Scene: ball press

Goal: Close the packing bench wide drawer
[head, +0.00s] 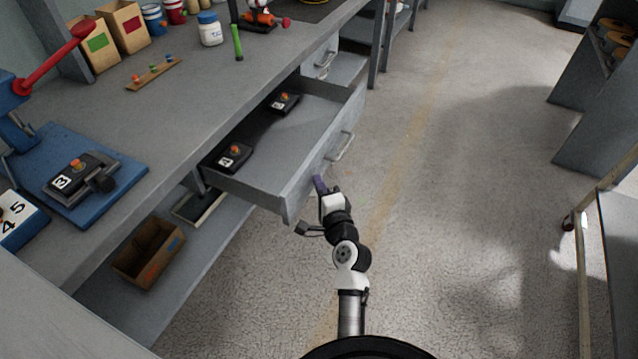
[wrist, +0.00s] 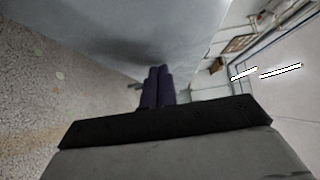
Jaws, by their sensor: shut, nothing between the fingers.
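The wide drawer (head: 293,190) of the grey packing bench (head: 170,95) is pulled out over the aisle, with a metal handle (head: 341,146) on its front. Two black blocks lie inside it, the nearer one marked 4 (head: 230,157) and another farther back (head: 283,102). My gripper (head: 320,184) is at the near part of the drawer front, below and nearer than the handle. Its purple fingers (wrist: 157,87) are together and empty in the wrist view, close to a grey panel (wrist: 130,35). I cannot tell whether they touch it.
A blue press base (head: 75,190) with a black block marked 3 stands on the bench top. A cardboard box (head: 148,252) sits on the lower shelf. Another drawer (head: 340,68) is farther along. The aisle floor (head: 450,200) to the right is clear.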

